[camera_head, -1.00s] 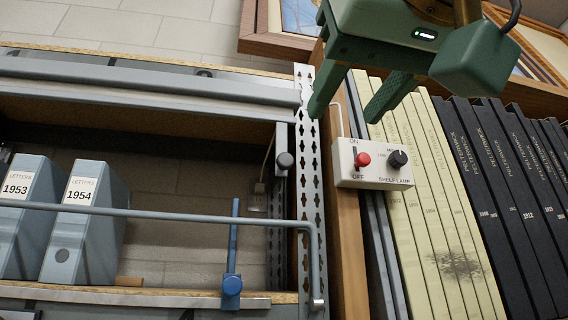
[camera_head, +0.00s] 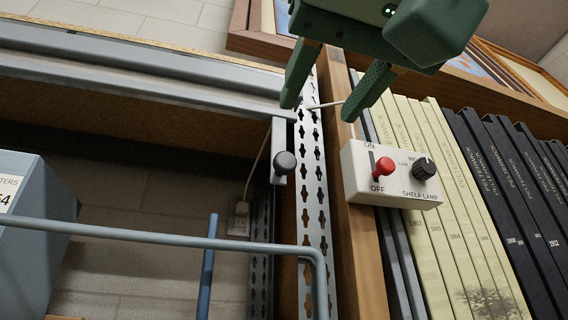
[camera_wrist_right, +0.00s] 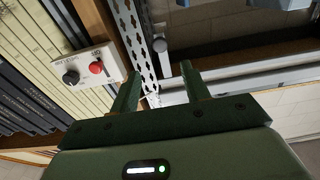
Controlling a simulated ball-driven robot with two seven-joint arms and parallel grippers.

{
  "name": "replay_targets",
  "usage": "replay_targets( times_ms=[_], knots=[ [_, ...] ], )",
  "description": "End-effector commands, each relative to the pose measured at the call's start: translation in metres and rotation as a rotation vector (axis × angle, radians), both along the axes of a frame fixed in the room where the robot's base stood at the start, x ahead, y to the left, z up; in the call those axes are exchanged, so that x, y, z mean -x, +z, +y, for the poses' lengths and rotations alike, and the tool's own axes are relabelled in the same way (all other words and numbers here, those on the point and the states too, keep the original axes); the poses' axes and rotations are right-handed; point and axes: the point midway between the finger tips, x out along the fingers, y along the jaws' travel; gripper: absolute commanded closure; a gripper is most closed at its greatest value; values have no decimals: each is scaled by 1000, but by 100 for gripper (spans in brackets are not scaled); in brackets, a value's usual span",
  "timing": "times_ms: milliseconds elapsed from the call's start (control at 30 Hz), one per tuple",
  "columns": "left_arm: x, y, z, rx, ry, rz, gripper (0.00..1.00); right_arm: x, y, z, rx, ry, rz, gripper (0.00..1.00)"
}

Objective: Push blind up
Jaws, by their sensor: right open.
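A grey metal rail (camera_head: 140,77) runs across the top of the open shelf bay; I take it for the blind's lower edge, but cannot be sure. At its right end, a dark round knob (camera_head: 285,162) sits on a grey upright plate. The knob also shows in the wrist view (camera_wrist_right: 160,45). My right gripper (camera_head: 320,111) is open and empty, fingers pointing down in front of the perforated post, above and right of the knob. It also shows open in the wrist view (camera_wrist_right: 160,72). I see no contact with the knob. My left gripper is out of view.
A shelf-lamp switch box (camera_head: 392,174) with a red lever and black dial is just below right of my gripper. Pale and black books (camera_head: 465,230) stand right. A blue-grey bar (camera_head: 150,233) crosses the bay's front; a blue-grey file box (camera_head: 35,220) is at left.

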Motion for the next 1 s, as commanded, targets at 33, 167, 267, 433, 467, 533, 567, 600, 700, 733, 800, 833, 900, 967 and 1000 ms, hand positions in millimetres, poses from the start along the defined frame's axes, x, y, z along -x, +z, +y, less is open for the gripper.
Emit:
replay_targets(
  times_ms=[33, 167, 267, 433, 467, 533, 567, 600, 700, 733, 800, 833, 900, 967, 1000],
  knots=[
    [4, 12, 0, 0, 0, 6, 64, -14, 4, 5, 2, 2, 6, 54],
    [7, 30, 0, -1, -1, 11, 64, -46, 5, 16, 2, 3, 7, 54],
    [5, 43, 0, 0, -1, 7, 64, -70, 5, 23, 2, 3, 6, 54],
    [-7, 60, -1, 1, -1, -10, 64, -100, 4, 33, 0, 2, 4, 54],
    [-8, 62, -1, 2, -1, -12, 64, -103, 4, 34, -1, 2, 3, 54],
    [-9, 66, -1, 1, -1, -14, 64, -110, 3, 36, 1, 1, 2, 54],
    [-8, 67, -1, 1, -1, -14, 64, -113, 3, 36, 0, 1, 1, 54],
    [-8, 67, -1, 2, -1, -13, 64, -115, 3, 37, 0, 1, 1, 54],
    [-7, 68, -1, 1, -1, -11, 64, -118, 1, 38, -1, 2, 0, 54],
    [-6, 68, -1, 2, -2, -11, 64, -118, 1, 38, -1, 2, 0, 54],
    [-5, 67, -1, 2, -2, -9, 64, -118, 1, 38, -1, 2, 0, 54],
    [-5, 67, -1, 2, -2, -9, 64, -118, 0, 38, -1, 2, 0, 54],
    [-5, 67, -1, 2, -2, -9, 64, -118, 0, 38, -1, 1, 0, 54],
    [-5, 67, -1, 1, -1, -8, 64, -118, 1, 38, -1, 1, 0, 65],
    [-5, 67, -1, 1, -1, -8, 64, -118, 1, 38, -1, 1, 0, 76]
  ],
)
